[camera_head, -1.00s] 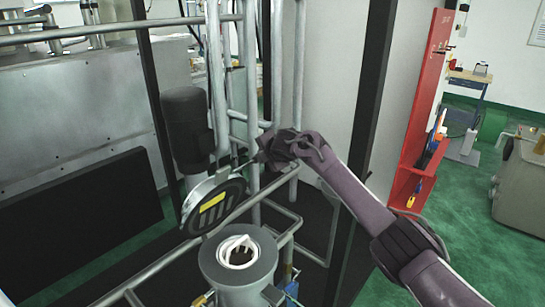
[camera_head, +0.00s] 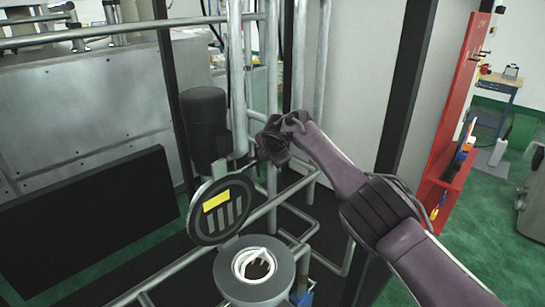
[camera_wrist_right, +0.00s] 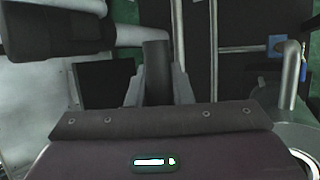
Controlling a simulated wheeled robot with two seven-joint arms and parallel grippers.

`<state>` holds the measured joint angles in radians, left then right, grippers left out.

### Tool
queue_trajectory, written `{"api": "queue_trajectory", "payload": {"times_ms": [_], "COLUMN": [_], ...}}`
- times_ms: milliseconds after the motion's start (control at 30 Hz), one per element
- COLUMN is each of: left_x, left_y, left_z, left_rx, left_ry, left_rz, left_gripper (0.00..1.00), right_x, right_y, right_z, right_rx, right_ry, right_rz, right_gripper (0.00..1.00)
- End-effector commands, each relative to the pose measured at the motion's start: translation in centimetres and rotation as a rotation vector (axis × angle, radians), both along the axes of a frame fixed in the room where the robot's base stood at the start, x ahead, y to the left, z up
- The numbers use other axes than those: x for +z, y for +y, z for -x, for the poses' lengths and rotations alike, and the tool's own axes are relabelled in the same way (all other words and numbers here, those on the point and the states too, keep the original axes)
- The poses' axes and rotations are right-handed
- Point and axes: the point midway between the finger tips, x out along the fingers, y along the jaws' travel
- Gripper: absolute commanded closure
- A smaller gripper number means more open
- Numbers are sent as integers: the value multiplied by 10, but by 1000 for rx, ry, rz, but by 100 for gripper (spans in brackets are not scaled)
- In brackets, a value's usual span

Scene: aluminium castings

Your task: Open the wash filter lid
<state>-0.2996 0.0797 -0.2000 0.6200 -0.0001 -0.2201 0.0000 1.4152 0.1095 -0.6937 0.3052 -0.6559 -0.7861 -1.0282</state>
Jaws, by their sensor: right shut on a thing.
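The wash filter lid (camera_head: 222,208) is a round dark disc with a yellow label and grey bars, seen in the head view. It stands tilted up beside the filter housing (camera_head: 286,273), clear of its opening. The housing is a grey cylinder with its round mouth uncovered and a white insert (camera_head: 249,262) inside. My right gripper (camera_head: 256,160) is at the lid's upper right edge, shut on the lid's dark handle. The wrist view shows this dark handle (camera_wrist_right: 157,68) between the fingers. The handle is mostly hidden in the head view. My left gripper is in neither view.
Steel pipes (camera_head: 237,85) and a black motor (camera_head: 205,120) stand behind the lid. A dark frame post (camera_head: 408,90) rises close to my right arm, with a red tool panel (camera_head: 452,130) beyond it. Low pipes cross beside the housing.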

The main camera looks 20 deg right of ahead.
Motion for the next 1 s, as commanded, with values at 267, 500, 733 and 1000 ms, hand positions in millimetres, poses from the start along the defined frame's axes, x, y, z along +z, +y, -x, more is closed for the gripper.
{"api": "queue_trajectory", "payload": {"times_ms": [267,500,733,1000], "left_x": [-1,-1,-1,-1], "left_y": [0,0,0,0], "left_z": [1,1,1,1], "left_rx": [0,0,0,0], "left_ry": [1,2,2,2], "left_rz": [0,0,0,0], "left_gripper": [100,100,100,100], "right_x": [-11,-11,-7,-3], "right_y": [0,0,0,0], "right_z": [4,4,2,2], "right_rx": [2,2,1,1], "right_ry": [23,23,15,9], "right_rz": [6,6,4,3], "right_gripper": [100,70,59,59]}}
